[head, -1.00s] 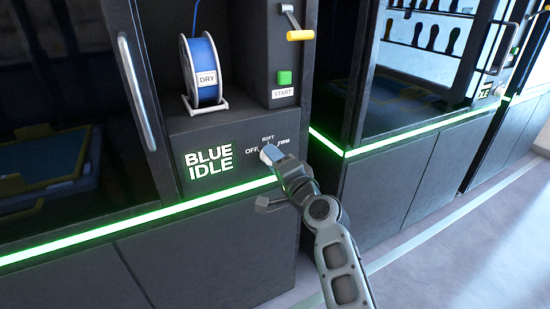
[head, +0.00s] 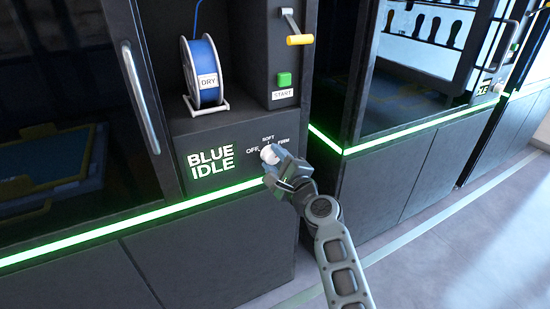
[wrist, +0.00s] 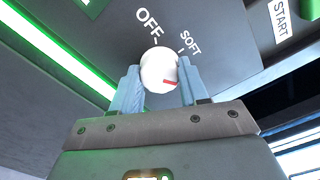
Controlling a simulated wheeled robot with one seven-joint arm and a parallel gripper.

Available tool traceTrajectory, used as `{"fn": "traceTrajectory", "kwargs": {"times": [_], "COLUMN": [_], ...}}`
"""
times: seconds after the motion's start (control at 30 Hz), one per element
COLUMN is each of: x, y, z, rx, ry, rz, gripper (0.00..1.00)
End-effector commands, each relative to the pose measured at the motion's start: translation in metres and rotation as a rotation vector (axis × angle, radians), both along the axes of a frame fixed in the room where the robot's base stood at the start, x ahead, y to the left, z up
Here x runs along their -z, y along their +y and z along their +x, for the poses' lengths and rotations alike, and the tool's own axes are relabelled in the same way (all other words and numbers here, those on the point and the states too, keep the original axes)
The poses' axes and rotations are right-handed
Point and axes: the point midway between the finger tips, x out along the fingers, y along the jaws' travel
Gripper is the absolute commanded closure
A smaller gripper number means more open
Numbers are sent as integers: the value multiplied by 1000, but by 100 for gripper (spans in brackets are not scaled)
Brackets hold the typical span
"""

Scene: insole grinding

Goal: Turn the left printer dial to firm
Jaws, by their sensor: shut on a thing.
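The left printer dial is a round white knob (head: 269,154) on the dark panel right of the "BLUE IDLE" text, with OFF, SOFT and FIRM printed around it. My gripper (head: 276,160) is shut on it. In the wrist view, the two pale blue fingers sit on either side of the white dial (wrist: 157,66). Its red mark points to the lower right, past the SOFT label and toward the right finger. OFF and SOFT are readable there; FIRM is hidden in that view.
Above the dial are a green START button (head: 284,79) and a yellow-handled lever (head: 299,40). A blue filament spool (head: 203,72) marked DRY sits to the upper left. A glowing green strip (head: 150,215) runs below the dial. A second printer (head: 410,80) stands at the right.

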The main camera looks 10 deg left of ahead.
Motion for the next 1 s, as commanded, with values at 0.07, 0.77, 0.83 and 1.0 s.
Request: {"fn": "traceTrajectory", "kwargs": {"times": [0.07,0.77,0.83,1.0], "x": [1,1,1,1], "y": [-1,-1,-1,0], "z": [0,0,0,0], "rx": [2,1,1,1], "ry": [14,30,30,28], "rz": [16,40,40,41], "gripper": [86,44,38,30]}}
